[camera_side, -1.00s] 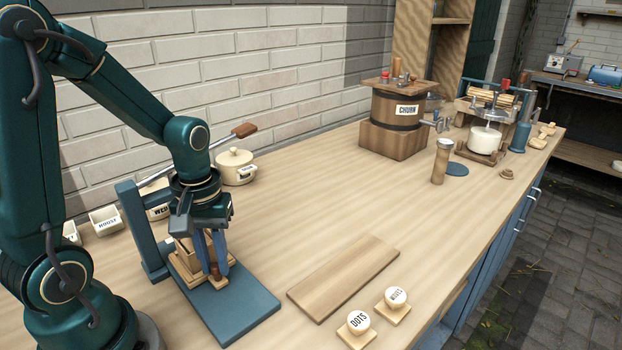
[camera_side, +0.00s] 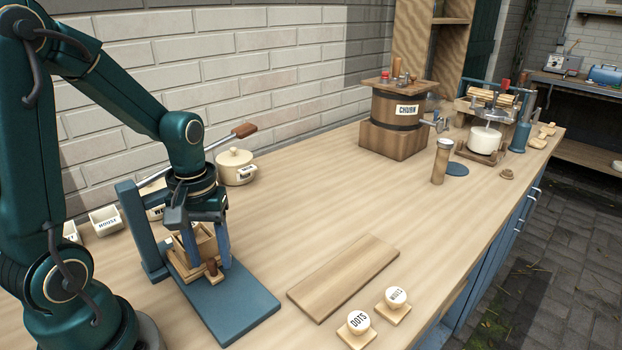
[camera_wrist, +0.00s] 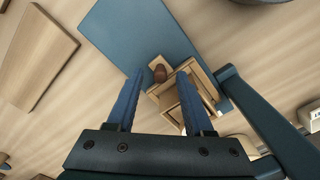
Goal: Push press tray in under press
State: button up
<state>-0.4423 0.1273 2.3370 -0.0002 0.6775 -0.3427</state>
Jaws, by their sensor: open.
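The press tray (camera_side: 184,270) is a light wooden box with a brown knob (camera_side: 211,267) on its front. It sits on the blue base plate (camera_side: 242,304) of the press, close to the blue upright (camera_side: 143,232). My gripper (camera_side: 207,258) is open above the tray, with one blue finger on each side of the knob area. In the wrist view the fingers (camera_wrist: 160,78) are spread wide, with the knob (camera_wrist: 160,73) between them and apart from both. The right finger covers part of the tray (camera_wrist: 168,102). My wrist hides the top of the press.
A wooden board (camera_side: 344,277) lies right of the base plate, with the DOTS stamp (camera_side: 358,322) and another stamp (camera_side: 396,297) in front. A lidded cream pot (camera_side: 235,168) stands behind, near the press lever (camera_side: 243,131). Bench between board and churn (camera_side: 397,118) is clear.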

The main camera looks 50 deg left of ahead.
jog(key=shift+r, duration=2.4)
jog(key=n, duration=0.6)
jog(key=shift+n, duration=0.4)
jog(key=shift+w, duration=0.1)
jog(key=shift+f, duration=2.6)
